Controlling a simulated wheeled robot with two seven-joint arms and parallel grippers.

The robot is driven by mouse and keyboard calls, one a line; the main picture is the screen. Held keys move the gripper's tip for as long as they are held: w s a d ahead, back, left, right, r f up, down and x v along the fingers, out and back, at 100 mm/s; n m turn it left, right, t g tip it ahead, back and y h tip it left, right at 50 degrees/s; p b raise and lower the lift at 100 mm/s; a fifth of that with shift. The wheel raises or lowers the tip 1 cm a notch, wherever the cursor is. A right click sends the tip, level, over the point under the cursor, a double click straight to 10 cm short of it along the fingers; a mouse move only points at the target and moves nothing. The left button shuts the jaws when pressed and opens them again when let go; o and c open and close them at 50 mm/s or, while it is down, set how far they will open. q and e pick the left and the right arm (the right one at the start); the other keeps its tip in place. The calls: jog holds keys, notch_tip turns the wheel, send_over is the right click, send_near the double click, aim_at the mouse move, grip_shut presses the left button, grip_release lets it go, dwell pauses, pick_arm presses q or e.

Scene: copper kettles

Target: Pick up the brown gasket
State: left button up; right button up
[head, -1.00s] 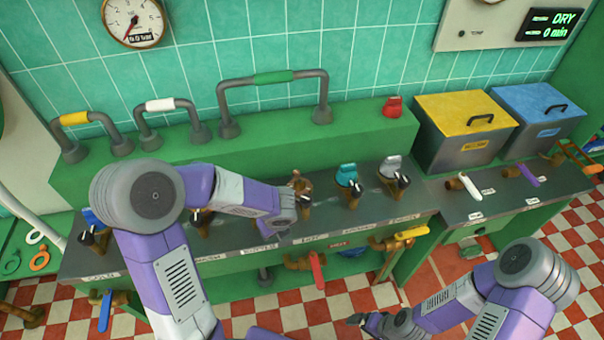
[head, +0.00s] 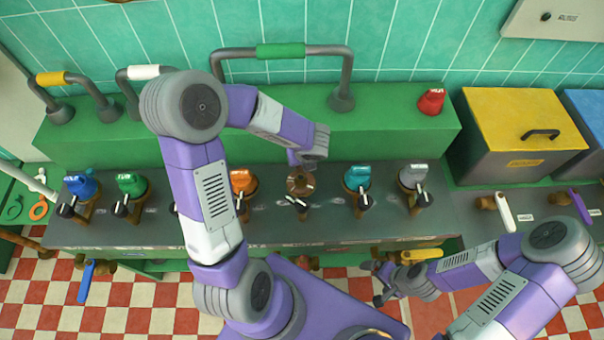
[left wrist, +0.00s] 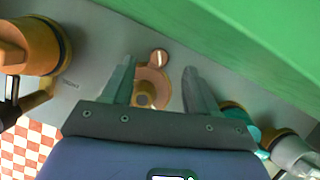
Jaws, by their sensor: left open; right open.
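A brown ring-like part, which looks like the brown gasket (head: 300,182), sits on the uncapped fitting in the row of coloured valves on the grey counter. In the left wrist view the brown gasket (left wrist: 154,74) shows a ring with a small round tab, between and beyond my fingers. My left gripper (left wrist: 159,68) is open and empty, pointing down at it; whether the fingertips reach its level I cannot tell. In the head view the left hand (head: 312,150) is just behind the gasket. My right gripper (head: 378,282) is low in front of the counter, apart from the gasket.
An orange-capped valve (head: 242,182) stands left of the fitting and a teal-capped one (head: 357,178) right. The green ledge (head: 390,135) rises behind, with a green-gripped pipe handle (head: 281,50) and a red cap (head: 432,101). A yellow-lidded bin (head: 525,120) stands right.

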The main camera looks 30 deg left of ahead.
pick_arm(q)
jog(key=b+x, duration=0.1)
jog(key=x, duration=0.3)
jog(key=shift+s+f, duration=0.1)
jog(key=shift+f, duration=0.05)
jog(key=c, duration=1.1)
